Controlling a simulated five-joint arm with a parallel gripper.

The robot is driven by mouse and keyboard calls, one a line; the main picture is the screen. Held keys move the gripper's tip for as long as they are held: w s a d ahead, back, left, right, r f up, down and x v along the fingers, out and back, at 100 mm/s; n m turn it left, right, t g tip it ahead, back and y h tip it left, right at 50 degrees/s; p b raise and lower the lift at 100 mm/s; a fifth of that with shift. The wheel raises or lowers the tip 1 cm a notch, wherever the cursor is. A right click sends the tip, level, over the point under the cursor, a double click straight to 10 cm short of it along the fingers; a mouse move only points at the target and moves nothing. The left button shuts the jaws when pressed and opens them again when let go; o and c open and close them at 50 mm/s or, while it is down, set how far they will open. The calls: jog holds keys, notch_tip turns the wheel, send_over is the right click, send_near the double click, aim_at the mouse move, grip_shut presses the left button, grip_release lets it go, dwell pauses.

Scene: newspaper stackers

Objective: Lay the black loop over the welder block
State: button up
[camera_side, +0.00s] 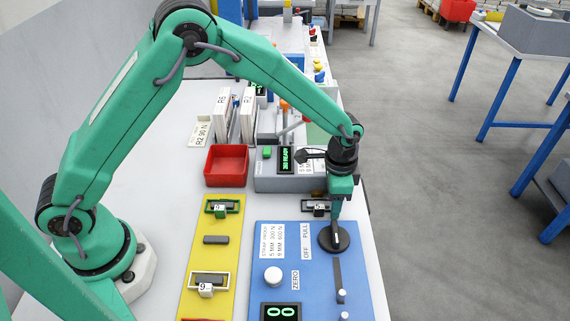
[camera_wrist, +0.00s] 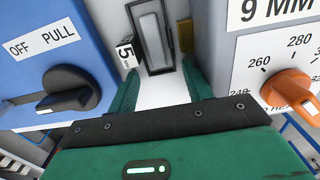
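In the side view the black loop (camera_side: 306,207) lies between the grey welder box and the blue panel, partly hidden by my gripper. My gripper (camera_wrist: 162,86) is open, with only pale table between its two green fingers. Its tips are apart from the loop. In the side view my gripper (camera_side: 336,212) points down just right of the loop.
The blue panel (camera_side: 270,293) with a black OFF/PULL knob (camera_side: 334,237) stands close to my gripper. The grey welder box (camera_side: 268,184) has an orange dial (camera_wrist: 290,88). A yellow board (camera_side: 197,258) holds a green loop (camera_side: 211,206) and a white loop (camera_side: 193,281). A red bin (camera_side: 226,181) stands behind.

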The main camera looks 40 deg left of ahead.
jog(key=shift+w+a+r, duration=0.1)
jog(key=shift+w, duration=0.05)
jog(key=shift+r, duration=0.45)
notch_tip(320, 180, up, 5)
jog(key=shift+r, duration=0.9)
jog(key=shift+r, duration=0.15)
notch_tip(320, 180, up, 7)
jog(key=shift+f, duration=0.2)
dwell(0.3)
jog(key=shift+r, duration=0.1)
